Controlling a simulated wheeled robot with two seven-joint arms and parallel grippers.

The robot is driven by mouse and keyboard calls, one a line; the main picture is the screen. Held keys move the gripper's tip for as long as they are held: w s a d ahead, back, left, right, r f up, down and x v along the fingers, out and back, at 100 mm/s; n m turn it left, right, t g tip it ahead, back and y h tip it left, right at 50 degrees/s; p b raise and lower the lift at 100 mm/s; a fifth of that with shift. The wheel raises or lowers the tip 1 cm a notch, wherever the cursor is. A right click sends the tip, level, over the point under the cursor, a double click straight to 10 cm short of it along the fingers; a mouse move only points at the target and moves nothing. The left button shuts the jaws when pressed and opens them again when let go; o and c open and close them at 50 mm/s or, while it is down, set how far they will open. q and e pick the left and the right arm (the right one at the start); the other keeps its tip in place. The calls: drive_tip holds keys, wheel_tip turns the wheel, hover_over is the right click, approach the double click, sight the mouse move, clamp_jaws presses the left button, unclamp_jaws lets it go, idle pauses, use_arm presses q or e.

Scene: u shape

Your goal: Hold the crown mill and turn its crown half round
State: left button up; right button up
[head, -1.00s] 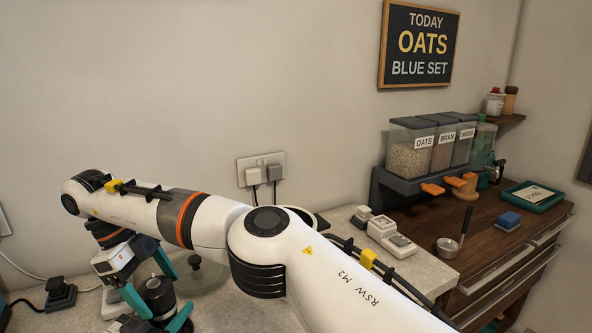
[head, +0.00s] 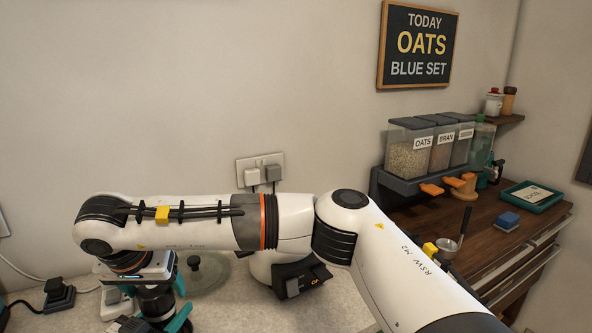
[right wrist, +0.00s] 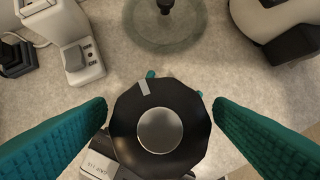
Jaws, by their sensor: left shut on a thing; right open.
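The crown mill stands upright at the lower left of the head view, its dark crown (head: 157,294) partly hidden under my right arm. In the right wrist view the crown (right wrist: 123,120) is a black faceted ring around a pale metal disc, with a light stripe towards the upper left. My right gripper (right wrist: 160,103) is open, one teal finger on each side of the crown with gaps between. It also shows in the head view (head: 178,285). My left gripper (head: 180,318) is shut on the mill below the crown; its teal tips peek out beyond the crown in the wrist view.
A glass lid (right wrist: 165,38) with a dark knob lies beyond the mill. A white and black appliance (head: 300,277) stands to its right, and a white device (right wrist: 75,40) with a dark plug block (head: 58,293) to its left. My right arm spans the counter.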

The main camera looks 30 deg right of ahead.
drive_tip(key=n+y, duration=0.1)
drive_tip(key=n, duration=0.2)
drive_tip(key=n+y, duration=0.1)
drive_tip(key=n, duration=0.2)
drive_tip(key=shift+n+y, duration=0.3)
drive_tip(key=v, duration=1.2)
use_arm(q)
drive_tip(key=shift+a+r, duration=0.1)
use_arm(e)
drive_tip(key=w+d+r+m+t+y, duration=0.1)
drive_tip(key=w+d+m+t+y, duration=0.2)
drive_tip(key=d+m+y, duration=0.7)
drive_tip(key=w+d+r+m+t+y, duration=0.2)
drive_tip(key=w+d+m+y, duration=0.4)
drive_tip(key=d+m, duration=1.4)
drive_tip(key=shift+m+t+y, duration=0.4)
drive_tip(key=shift+m+y, duration=1.5)
drive_tip(key=shift+m, duration=0.9)
drive_tip(key=shift+r, duration=0.1)
use_arm(q)
drive_tip(key=o, duration=1.3)
